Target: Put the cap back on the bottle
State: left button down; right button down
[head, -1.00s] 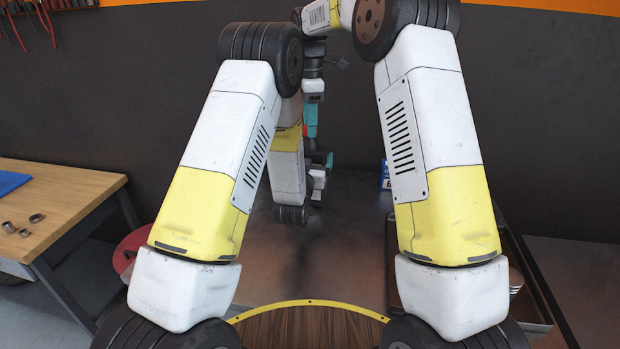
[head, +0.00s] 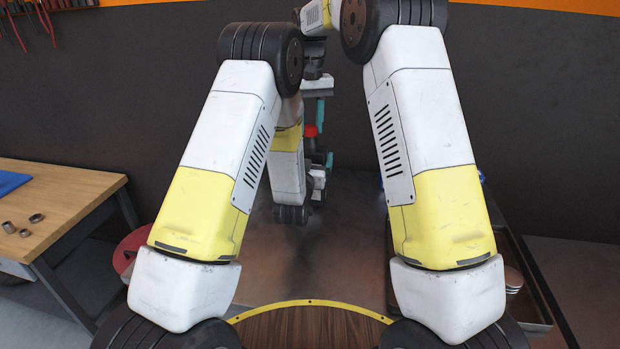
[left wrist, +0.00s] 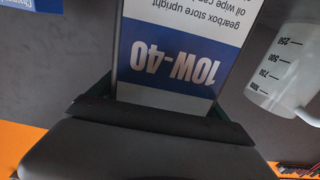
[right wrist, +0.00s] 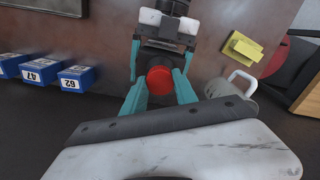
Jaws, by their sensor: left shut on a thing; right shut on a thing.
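The red cap (head: 310,131) is small in the head view, between my two grippers. In the right wrist view the cap (right wrist: 160,81) sits between the teal fingers of my right gripper (right wrist: 161,72), which is shut on it. My left gripper (head: 322,172) is lower, mostly behind my left arm, and is shut on the bottle. In the left wrist view the bottle (left wrist: 180,50) shows a white and blue label reading 10W-40, upside down there. The bottle's neck is hidden, so I cannot tell whether the cap touches it.
A white measuring jug (left wrist: 287,70) stands near the bottle; a yellow object (right wrist: 243,48) lies beyond it. Several blue numbered boxes (right wrist: 80,78) are at left in the right wrist view. A wooden workbench (head: 75,200) stands at left.

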jog(key=m, duration=0.6)
jog(key=shift+m, duration=0.4)
jog(key=c, duration=1)
grip_release()
jog(key=shift+o, duration=0.2)
jog(key=shift+r, duration=2.25)
jog(key=shift+c, duration=0.4)
jog(key=n, duration=0.1)
jog(key=r+n, duration=0.1)
jog(key=n, duration=0.2)
jog(key=shift+r, duration=0.25)
notch_tip(320, 180, up, 2)
jog(key=n, duration=0.6)
jog(key=shift+n, duration=0.4)
jog(key=shift+f, duration=0.1)
